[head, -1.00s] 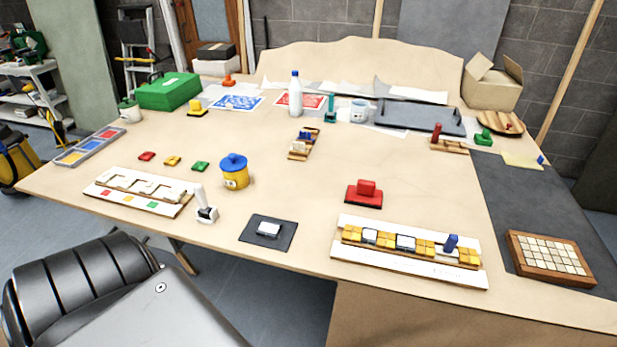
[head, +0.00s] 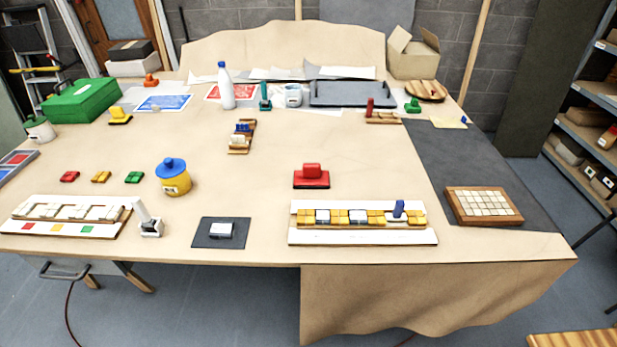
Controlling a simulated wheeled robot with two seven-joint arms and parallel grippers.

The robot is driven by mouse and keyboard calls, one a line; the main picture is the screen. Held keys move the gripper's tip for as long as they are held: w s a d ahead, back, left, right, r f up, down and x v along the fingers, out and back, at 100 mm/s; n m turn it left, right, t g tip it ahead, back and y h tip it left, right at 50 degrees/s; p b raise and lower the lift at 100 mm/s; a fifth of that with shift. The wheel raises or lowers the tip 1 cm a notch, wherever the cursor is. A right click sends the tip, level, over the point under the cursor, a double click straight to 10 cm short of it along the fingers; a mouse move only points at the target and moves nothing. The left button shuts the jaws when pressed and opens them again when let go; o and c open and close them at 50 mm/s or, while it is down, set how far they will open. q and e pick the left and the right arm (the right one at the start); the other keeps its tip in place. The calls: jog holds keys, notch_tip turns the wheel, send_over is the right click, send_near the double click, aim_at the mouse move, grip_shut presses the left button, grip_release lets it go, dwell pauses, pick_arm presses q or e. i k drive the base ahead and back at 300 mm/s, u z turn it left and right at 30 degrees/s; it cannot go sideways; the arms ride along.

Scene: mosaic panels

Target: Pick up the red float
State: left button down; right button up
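The red float (head: 311,176) is a red block handle on a flat red base with a dark lower edge. It sits upright on the table, right of the middle, just behind the long white tile panel (head: 362,221). Nothing covers it in the head view. Neither of my grippers is in view.
The wooden table (head: 240,260) has clear surface left of and behind the float. A blue-lidded yellow jar (head: 172,177) and a dark mat (head: 220,232) are to its left. A tile tray (head: 483,205) is at right.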

aim_at(311, 176)
jog(key=u, duration=1.75)
jog(key=k, duration=0.4)
jog(key=z, duration=0.5)
